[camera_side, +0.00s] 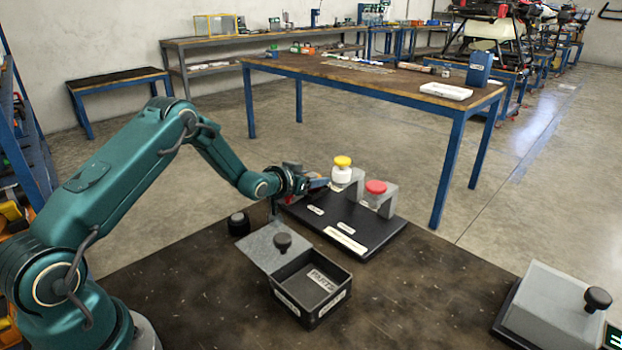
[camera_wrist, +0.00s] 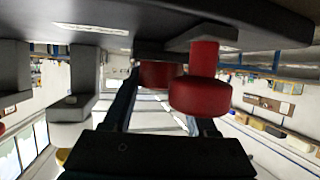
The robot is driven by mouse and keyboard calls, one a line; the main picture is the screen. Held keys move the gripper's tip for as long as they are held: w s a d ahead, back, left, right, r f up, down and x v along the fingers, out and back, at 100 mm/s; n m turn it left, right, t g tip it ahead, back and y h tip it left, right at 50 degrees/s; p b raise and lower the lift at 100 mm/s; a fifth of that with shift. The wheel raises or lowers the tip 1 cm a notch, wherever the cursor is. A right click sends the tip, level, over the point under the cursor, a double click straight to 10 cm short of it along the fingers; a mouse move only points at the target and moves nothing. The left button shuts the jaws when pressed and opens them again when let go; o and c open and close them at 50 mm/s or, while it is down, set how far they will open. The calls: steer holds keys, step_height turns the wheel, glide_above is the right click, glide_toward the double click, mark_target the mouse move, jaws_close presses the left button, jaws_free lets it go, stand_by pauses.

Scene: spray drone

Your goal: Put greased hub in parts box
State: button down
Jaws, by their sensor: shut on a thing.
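My gripper (camera_side: 316,184) reaches over the left end of the black stand. In the wrist view its two fingers (camera_wrist: 163,92) are closed around a red rounded part (camera_wrist: 199,95) with a red stem, apparently the greased hub. A second red piece (camera_wrist: 158,74) shows between the fingers; I cannot tell if it is the same part. In the side view the held part is mostly hidden by the gripper. The parts box (camera_side: 335,297) is dark and open on top, in front of the stand, with its grey lid (camera_side: 265,242) aside to the left.
The black stand (camera_side: 350,231) carries a white jar with a yellow cap (camera_side: 342,162) and a red-capped jar (camera_side: 375,188) in grey holders, close right of my gripper. A black knob (camera_side: 238,223) stands left. A grey lidded case (camera_side: 553,302) is at right. The bench between is clear.

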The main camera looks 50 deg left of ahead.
steer(key=shift+f, duration=0.15)
steer(key=shift+c, duration=1)
jaws_free()
steer(key=shift+s, duration=0.15)
